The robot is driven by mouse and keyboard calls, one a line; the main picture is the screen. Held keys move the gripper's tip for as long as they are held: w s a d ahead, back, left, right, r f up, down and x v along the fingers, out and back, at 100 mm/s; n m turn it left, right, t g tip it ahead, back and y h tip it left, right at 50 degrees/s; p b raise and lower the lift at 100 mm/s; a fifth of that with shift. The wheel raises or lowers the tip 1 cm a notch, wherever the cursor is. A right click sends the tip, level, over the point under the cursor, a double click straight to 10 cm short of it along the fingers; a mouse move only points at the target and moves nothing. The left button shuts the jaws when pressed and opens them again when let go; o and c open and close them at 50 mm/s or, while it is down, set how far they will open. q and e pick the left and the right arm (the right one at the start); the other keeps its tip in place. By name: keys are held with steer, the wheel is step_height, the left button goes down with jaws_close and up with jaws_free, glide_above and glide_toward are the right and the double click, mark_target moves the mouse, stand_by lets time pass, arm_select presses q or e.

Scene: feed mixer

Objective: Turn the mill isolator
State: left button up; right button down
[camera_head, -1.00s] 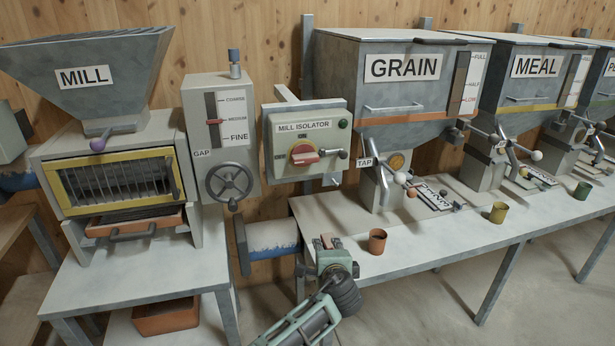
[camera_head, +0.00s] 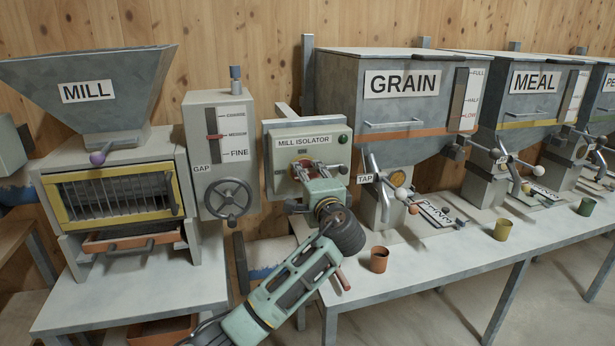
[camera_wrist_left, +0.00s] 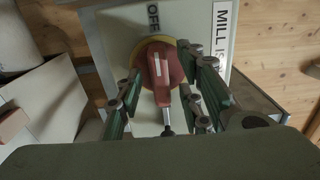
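The mill isolator (camera_head: 284,158) is a pale green box on the wall between the mill and the grain hopper. Its red handle (camera_wrist_left: 162,75) sits on a yellow-rimmed dial in the left wrist view. The white mark on the handle points toward the OFF label (camera_wrist_left: 153,15). In the head view my gripper mostly hides the dial. My left gripper (camera_wrist_left: 165,68) is open in front of the dial, with fingers on both sides of the handle. I cannot tell whether they touch it. My right gripper is not in view.
The gap box with its handwheel (camera_head: 228,198) stands close left of the isolator. The grain tap lever (camera_head: 380,180) is close right. An orange cup (camera_head: 379,259) stands on the bench below. The mill (camera_head: 112,195) is further left.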

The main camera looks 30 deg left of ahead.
arm_select(q)
steer(key=shift+w+a, duration=0.1)
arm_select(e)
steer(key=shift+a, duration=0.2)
arm_select(q)
jaws_close()
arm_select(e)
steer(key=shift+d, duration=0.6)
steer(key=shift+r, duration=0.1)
arm_select(q)
steer(key=shift+m+p, duration=8.9)
steer(key=shift+p, duration=1.9)
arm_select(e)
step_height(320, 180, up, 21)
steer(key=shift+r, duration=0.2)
arm_select(q)
steer(key=shift+f, duration=0.1)
